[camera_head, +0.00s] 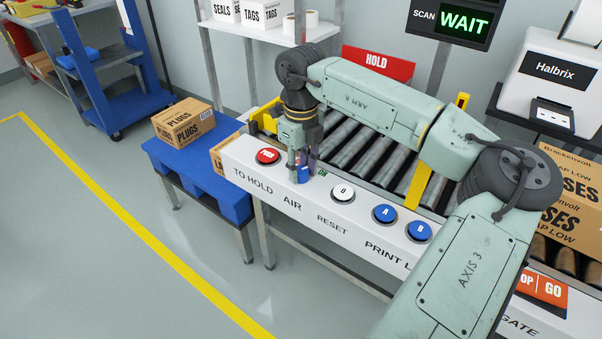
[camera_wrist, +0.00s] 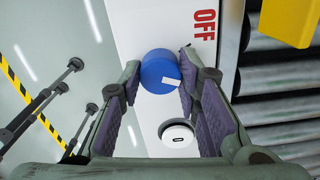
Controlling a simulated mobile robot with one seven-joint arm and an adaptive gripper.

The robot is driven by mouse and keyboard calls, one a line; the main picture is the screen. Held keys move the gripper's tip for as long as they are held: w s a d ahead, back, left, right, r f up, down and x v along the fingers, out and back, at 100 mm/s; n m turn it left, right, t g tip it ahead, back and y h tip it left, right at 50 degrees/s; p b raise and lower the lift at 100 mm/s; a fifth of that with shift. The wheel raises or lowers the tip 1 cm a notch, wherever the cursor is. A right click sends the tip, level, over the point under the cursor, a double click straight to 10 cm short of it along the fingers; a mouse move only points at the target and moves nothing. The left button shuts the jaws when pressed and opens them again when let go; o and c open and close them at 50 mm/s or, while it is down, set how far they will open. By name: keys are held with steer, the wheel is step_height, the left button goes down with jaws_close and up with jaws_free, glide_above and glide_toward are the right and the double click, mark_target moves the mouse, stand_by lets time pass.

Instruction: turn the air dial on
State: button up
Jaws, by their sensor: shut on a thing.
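The air dial is a blue round knob (camera_wrist: 160,70) with a white mark on its face, on the white panel (camera_wrist: 137,20). In the wrist view the mark sits at the knob's lower right, and a red OFF label (camera_wrist: 204,24) is printed above right of the knob. In the head view the dial (camera_head: 304,175) is mostly hidden behind my fingers, above the word AIR. My gripper (camera_head: 302,178) points down at it. In the wrist view its two purple-padded fingers are closed on the sides of the dial. An ON label cannot be read.
The red hold button (camera_head: 268,156) is left of the dial, the white reset button (camera_head: 343,193) right of it, and blue buttons A (camera_head: 384,214) and B (camera_head: 419,231) further right. Rollers (camera_head: 365,152) lie behind the panel. A blue table (camera_head: 230,207) with a plugs box (camera_head: 183,123) stands left.

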mark_target(301, 170)
steer(key=shift+m+b, duration=0.35)
steer(key=shift+m, duration=0.25)
steer(key=o, duration=1.1)
steer(key=shift+o, duration=0.2)
step_height(301, 170, up, 12)
